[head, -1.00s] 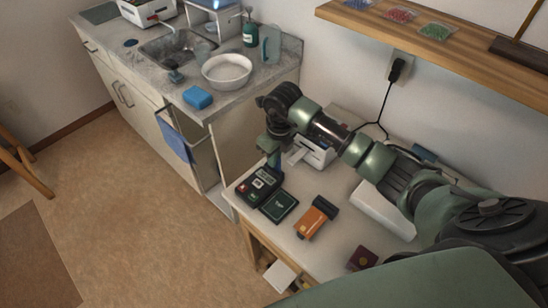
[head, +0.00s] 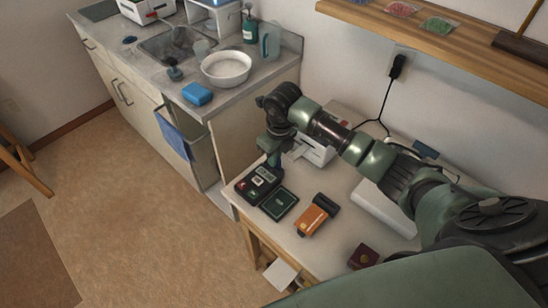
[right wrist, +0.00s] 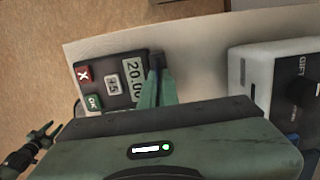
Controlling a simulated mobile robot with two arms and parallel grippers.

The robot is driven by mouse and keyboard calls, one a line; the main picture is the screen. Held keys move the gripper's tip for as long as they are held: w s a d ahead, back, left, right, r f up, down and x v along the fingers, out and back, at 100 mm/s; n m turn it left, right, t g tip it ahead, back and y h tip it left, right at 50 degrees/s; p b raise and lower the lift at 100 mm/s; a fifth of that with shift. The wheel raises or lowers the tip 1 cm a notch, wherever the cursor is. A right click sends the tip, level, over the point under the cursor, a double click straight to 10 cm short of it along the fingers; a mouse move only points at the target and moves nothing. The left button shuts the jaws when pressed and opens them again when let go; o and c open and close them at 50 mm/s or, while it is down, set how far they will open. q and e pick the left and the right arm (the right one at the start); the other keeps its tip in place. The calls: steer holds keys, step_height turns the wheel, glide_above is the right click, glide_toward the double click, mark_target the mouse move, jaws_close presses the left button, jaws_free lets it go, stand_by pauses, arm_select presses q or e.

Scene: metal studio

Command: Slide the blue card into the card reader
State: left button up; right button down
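The card reader (head: 265,178) is a dark terminal near the table's left edge. In the right wrist view the card reader (right wrist: 108,80) shows a "20.00" display and red and green keys. My right gripper (head: 273,161) points down at the reader's far side. In the right wrist view its fingers (right wrist: 157,72) look closed together beside the display end. I cannot make out the blue card or whether anything is between the fingertips.
A dark green pad (head: 279,203) lies beside the reader, with an orange item (head: 316,216) to its right. A white box-shaped device (head: 318,148) stands behind the gripper. A wooden shelf (head: 440,48) is above. A sink counter (head: 232,95) is to the left.

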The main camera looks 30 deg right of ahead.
steer(key=c, duration=1.6)
jaws_free()
steer(key=r, duration=0.2)
steer(key=r+b, duration=0.1)
steer(key=r, duration=0.2)
steer(key=s+r, duration=0.1)
steer(key=r, duration=0.1)
steer(key=shift+d+r, duration=0.2)
steer(key=shift+r, duration=0.2)
steer(key=shift+f, duration=0.1)
